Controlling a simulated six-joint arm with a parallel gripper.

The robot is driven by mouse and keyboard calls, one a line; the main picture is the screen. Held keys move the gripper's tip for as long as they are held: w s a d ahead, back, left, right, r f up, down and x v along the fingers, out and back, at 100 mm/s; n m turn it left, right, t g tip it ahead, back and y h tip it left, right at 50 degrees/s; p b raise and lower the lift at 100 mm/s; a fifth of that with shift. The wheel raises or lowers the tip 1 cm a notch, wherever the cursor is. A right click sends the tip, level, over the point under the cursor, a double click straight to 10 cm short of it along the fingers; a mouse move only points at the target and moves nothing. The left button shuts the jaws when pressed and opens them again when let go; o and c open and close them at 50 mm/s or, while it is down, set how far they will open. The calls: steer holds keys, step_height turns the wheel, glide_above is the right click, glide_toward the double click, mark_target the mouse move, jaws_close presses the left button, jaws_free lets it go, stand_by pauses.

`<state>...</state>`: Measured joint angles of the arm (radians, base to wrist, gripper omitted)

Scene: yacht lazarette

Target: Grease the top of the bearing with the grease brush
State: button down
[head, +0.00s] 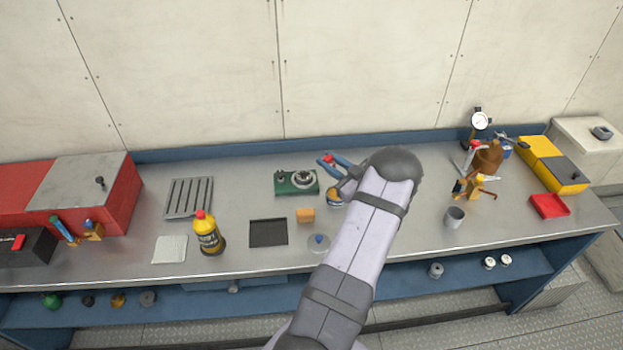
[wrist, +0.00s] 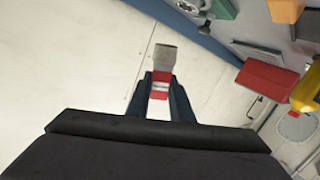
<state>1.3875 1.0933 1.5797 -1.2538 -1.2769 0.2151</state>
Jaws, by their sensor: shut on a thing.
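My gripper (head: 334,163) is shut on the grease brush. In the wrist view the brush's red handle (wrist: 160,84) sits between the dark blue fingers (wrist: 162,96), and its grey-brown head (wrist: 165,58) points away from my gripper. The head view shows a bit of red at the fingertips, but the bristles are not clear there. The bearing (head: 303,180), a grey ring, lies on a green block (head: 297,190) on the bench. My gripper is to the right of the block and above the bench, apart from the bearing. A small tin (head: 334,203) stands below my gripper, partly hidden by my arm.
A red toolbox (head: 118,200) stands far left. A grey cup (head: 455,217) and red tray (head: 549,206) are right.

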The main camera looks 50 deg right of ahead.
steer(key=shift+s+d+f+g+h, duration=0.25)
steer(key=shift+d+f, duration=0.15)
steer(key=shift+f, duration=0.2)
steer(key=shift+s+d+f+g+h, duration=0.15)
steer(key=shift+d+f+h, duration=0.15)
steer(key=shift+f, duration=0.3)
steer(key=shift+d, duration=0.1)
steer(key=shift+f+b, duration=1.75)
steer(key=shift+f, duration=1.25)
steer(key=shift+f+b, duration=0.65)
steer(key=shift+f, duration=0.05)
steer(key=shift+r+p, duration=2.2)
steer(key=shift+r, duration=1.4)
